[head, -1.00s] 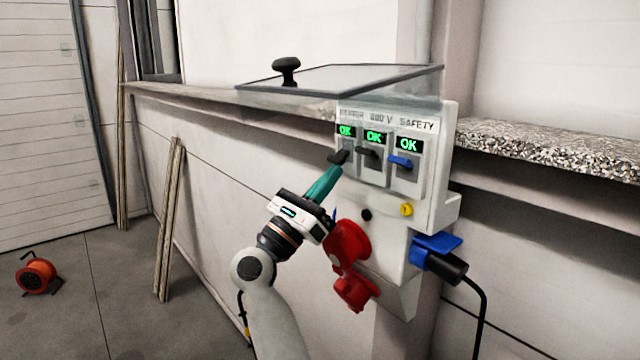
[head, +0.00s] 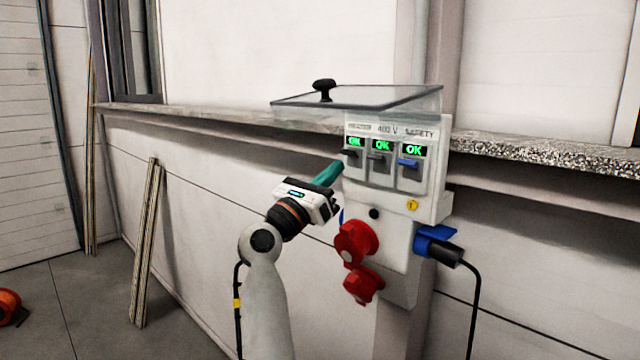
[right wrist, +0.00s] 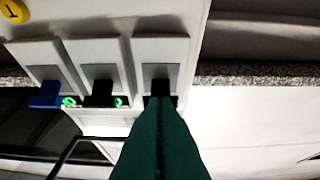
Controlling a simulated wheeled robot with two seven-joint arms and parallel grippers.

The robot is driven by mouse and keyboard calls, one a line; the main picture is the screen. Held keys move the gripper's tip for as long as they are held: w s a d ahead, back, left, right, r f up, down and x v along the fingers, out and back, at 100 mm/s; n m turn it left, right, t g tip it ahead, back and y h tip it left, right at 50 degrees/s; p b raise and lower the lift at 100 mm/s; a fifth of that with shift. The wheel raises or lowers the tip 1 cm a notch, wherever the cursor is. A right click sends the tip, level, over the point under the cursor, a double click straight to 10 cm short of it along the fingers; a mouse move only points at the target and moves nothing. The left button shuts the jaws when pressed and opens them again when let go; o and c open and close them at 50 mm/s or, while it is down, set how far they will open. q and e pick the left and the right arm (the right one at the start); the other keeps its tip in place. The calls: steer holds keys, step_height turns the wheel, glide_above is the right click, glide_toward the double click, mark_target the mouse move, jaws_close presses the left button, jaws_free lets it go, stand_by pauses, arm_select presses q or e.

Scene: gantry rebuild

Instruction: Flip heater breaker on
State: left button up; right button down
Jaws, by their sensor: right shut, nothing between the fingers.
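The heater breaker, with a dark lever (head: 352,153), is the leftmost of three breakers on a light grey power box (head: 400,235). A green OK display shows above each lever in the head view. My right gripper (head: 335,167), with teal fingers, is shut and empty, its tips just left of and below the heater lever. In the right wrist view, the picture is upside down. The shut fingers (right wrist: 160,108) cover the heater breaker's display and overlap its dark lever (right wrist: 160,86); I cannot tell whether they touch. My left gripper is not in view.
The 400 V breaker's dark lever (head: 379,157) and the safety breaker's blue lever (head: 408,163) are close to the right. A clear lid (head: 375,97) with a black knob stands raised above. Red sockets (head: 357,243) and a blue plug (head: 437,245) are below.

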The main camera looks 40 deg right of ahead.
steer(key=shift+d+f+b, duration=0.35)
steer(key=shift+d+f, duration=0.3)
steer(key=shift+d, duration=0.2)
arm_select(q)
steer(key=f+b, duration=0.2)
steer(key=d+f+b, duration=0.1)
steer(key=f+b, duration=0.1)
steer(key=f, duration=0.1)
arm_select(e)
steer(key=a+r+v, duration=0.1)
steer(key=v, duration=0.7)
steer(key=shift+a+r, duration=0.2)
steer(key=shift+r, duration=0.05)
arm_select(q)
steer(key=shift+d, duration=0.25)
arm_select(e)
steer(key=shift+a, duration=0.15)
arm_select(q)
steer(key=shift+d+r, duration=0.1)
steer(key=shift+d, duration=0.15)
arm_select(e)
steer(key=shift+w, duration=0.1)
